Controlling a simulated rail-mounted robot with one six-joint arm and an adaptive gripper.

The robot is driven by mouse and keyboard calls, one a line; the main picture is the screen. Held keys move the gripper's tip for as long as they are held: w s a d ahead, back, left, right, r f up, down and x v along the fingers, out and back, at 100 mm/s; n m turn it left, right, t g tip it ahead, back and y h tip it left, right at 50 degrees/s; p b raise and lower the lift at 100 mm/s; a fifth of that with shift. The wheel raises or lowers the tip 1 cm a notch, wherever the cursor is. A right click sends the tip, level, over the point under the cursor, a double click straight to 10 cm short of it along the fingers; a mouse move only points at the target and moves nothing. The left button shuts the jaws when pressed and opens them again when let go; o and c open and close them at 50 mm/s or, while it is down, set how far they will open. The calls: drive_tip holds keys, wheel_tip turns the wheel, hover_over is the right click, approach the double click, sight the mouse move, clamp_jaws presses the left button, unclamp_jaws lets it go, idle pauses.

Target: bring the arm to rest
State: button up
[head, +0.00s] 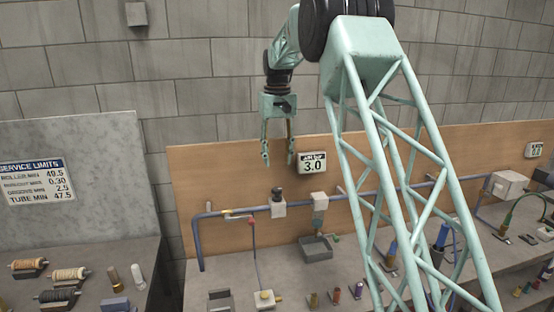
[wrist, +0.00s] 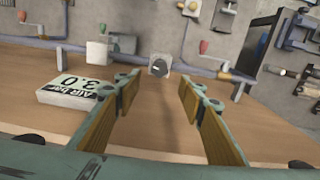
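My gripper (head: 278,150) hangs pointing down from my pale green arm in the head view, in front of the wooden back panel (head: 225,175). Its two fingers are spread apart with nothing between them. In the wrist view my gripper (wrist: 160,98) also shows open, with tan pads on the inner faces and an empty gap. My fingers look clear of the bench and of the panel's fittings.
An air display reading 3.0 (head: 312,162) is on the panel right of my gripper. A blue pipe (head: 335,198) with valves runs below. A grey bench (head: 205,282) holds several small parts. At left, a grey board (head: 95,145) stands behind spools (head: 70,274).

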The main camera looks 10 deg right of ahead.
drive_tip(key=s+r+t+b, duration=0.1)
drive_tip(key=s+r+b, duration=0.3)
drive_tip(key=s, duration=1.2)
drive_tip(key=s+r+t+b, duration=0.1)
drive_tip(key=s+r+b, duration=0.3)
drive_tip(key=s, duration=1.2)
drive_tip(key=s+f+t+b, duration=0.1)
drive_tip(key=s+f+b, duration=0.3)
drive_tip(key=s, duration=1.3)
drive_tip(key=s+f+t+b, duration=0.1)
drive_tip(key=s+f+b, duration=0.3)
drive_tip(key=s+f, duration=0.8)
drive_tip(key=shift+s+m, duration=0.4)
drive_tip(key=shift+s, duration=2.6)
